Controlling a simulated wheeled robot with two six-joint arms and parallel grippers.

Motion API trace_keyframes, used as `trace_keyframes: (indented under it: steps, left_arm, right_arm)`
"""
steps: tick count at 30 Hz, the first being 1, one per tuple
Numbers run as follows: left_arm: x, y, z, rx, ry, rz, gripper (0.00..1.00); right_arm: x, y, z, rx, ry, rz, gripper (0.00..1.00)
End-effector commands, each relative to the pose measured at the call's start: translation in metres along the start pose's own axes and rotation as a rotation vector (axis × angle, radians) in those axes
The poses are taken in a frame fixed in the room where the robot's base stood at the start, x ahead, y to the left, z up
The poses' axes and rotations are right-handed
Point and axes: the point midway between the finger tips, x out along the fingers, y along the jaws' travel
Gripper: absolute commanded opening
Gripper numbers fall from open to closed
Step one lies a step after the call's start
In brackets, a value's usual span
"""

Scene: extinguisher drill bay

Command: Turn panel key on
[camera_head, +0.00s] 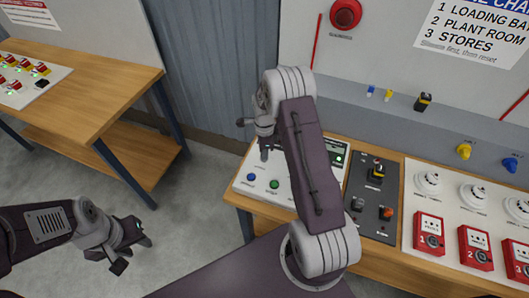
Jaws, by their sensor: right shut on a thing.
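A white control panel (285,190) with a blue button, a green button and a small lit display lies on the wooden bench. My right gripper (264,153) reaches down at the panel's upper left part and is shut on the panel key. The key is hidden by the fingers, so its turn angle cannot be seen. My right arm covers the middle of the panel. My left gripper (132,254) is open and empty above the floor at the lower left.
A dark switch plate (373,200) and a white board with several red call points (429,235) and round detectors lie right of the panel. A red bell (345,13) hangs on the wall. Another wooden table (100,95) stands at left; grey floor lies between.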

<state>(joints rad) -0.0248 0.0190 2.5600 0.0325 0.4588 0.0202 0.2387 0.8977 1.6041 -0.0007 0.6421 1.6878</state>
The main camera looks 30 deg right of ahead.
Motion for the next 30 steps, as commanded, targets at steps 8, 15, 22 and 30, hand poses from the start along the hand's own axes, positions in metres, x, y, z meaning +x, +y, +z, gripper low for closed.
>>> trace_keyframes:
  steps: [8, 15, 22, 30]
  left_arm:
    - [-0.001, 0.000, 0.000, 0.000, 0.000, 0.000, 0.36]
    - [0.000, 0.000, 0.000, 0.000, 0.000, 0.000, 0.36]
    - [0.009, 0.000, 0.001, 0.000, 0.000, 0.000, 0.36]
    - [0.018, 0.000, 0.002, 0.000, 0.000, 0.000, 0.36]
  right_arm:
    - [-0.003, -0.003, 0.000, 0.002, -0.002, -0.011, 0.27]
    - [-0.002, -0.002, 0.000, 0.001, -0.001, -0.006, 0.27]
    - [-0.029, -0.003, 0.000, 0.001, -0.002, -0.012, 0.27]
    - [-0.083, -0.002, 0.001, 0.001, -0.002, -0.011, 0.27]
